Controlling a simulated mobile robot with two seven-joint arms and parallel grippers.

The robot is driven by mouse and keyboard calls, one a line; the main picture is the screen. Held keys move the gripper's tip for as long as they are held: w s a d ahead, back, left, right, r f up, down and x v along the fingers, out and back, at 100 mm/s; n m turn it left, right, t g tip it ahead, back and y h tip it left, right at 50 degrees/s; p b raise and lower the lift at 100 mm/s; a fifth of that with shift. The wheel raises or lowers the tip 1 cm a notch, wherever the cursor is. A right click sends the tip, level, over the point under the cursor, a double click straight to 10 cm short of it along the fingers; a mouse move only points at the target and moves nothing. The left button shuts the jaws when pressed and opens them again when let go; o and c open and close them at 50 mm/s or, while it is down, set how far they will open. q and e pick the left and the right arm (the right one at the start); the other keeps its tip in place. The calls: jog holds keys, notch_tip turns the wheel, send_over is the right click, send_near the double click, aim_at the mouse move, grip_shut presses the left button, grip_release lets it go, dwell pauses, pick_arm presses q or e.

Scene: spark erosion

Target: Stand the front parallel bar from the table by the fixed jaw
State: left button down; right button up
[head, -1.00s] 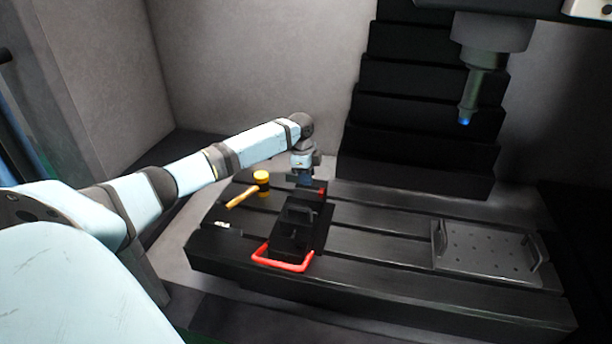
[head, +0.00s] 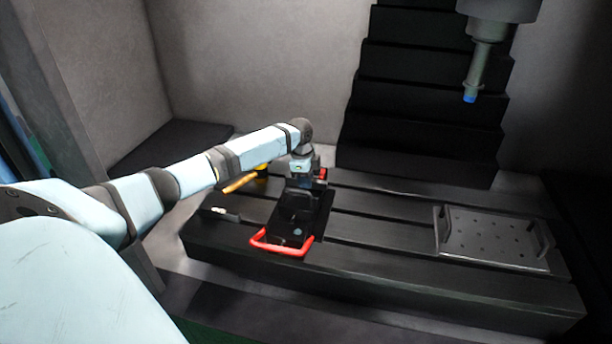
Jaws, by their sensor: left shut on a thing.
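The black vise (head: 288,227), with a red U-shaped handle (head: 282,247) at its near end, sits on the slotted table. My left gripper (head: 299,184) is over the far part of the vise, pointing down. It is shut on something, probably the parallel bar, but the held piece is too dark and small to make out. The fixed jaw cannot be told apart clearly behind and below the gripper. A small pale piece (head: 219,211) lies on the table left of the vise; I cannot tell what it is. My right gripper is out of view.
A mallet with a wooden handle (head: 240,183) lies left of the gripper, its yellow head partly hidden by my arm. A perforated plate with two handles (head: 488,240) lies at the right. A spindle with a blue tip (head: 470,98) hangs above. Table between vise and plate is clear.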

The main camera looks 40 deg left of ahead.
pick_arm(q)
jog(key=shift+f, duration=0.1)
jog(key=c, duration=1)
grip_release()
